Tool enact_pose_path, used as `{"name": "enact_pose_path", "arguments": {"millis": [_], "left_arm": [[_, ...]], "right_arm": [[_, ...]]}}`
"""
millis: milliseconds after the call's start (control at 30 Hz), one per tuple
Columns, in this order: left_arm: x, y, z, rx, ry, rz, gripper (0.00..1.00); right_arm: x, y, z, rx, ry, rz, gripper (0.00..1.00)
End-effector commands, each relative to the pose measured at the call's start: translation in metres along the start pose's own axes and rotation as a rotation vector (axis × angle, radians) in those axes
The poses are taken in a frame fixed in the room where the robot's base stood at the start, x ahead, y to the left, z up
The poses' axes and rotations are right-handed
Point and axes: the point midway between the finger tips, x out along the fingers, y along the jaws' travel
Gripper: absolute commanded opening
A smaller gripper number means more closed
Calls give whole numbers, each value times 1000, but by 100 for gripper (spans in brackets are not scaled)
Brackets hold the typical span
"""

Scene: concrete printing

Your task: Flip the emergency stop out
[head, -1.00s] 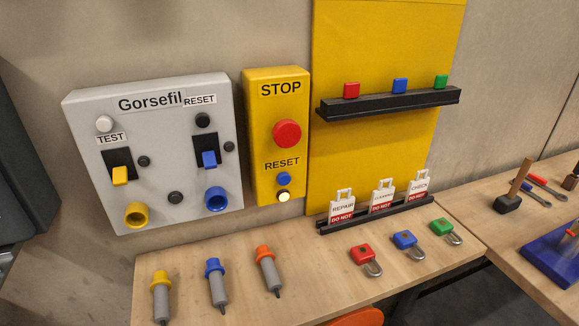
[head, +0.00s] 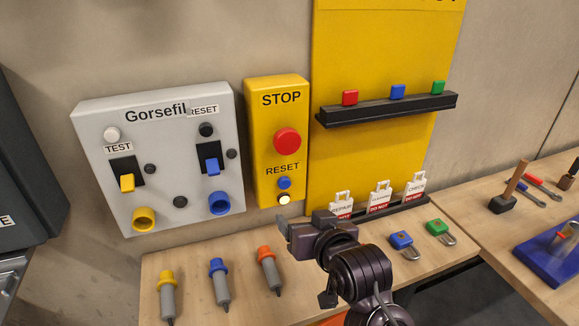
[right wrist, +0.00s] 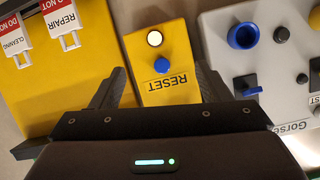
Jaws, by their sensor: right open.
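The red emergency stop button (head: 287,140) sits on the yellow STOP box (head: 262,130) on the wall, above a blue reset button (head: 284,183) and a lit white lamp (head: 284,199). My right gripper (head: 302,228) is open and empty, below and in front of the box's lower right. In the right wrist view the scene is upside down; the box's RESET end (right wrist: 160,50) shows between my open fingers (right wrist: 160,85), with the blue button (right wrist: 161,65) and lamp (right wrist: 154,38). The red button is hidden there behind my gripper body. My left gripper is out of view.
A grey Gorsefil panel (head: 160,160) with switches is left of the box. A yellow board (head: 385,60) with a black shelf (head: 390,109) and lockout tags is right. The wooden bench (head: 240,285) below holds several plugs and padlocks.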

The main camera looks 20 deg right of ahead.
Motion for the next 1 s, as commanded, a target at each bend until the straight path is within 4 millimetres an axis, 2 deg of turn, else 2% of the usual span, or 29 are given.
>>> {"name": "enact_pose_path", "arguments": {"millis": [33, 100, 233, 367, 700, 1000], "left_arm": [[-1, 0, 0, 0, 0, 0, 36], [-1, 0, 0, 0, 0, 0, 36], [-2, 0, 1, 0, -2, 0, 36], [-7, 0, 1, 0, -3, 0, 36], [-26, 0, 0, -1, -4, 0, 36], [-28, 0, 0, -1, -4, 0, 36]], "right_arm": [[-5, -7, -35, 31, 109, -18, 70], [-12, -12, -71, 73, 229, -36, 70], [-22, -18, -106, 115, 349, -56, 70], [-14, -19, -118, 124, 373, -59, 70], [34, -20, -136, 124, 368, -58, 70], [48, -20, -138, 124, 366, -59, 70]]}}
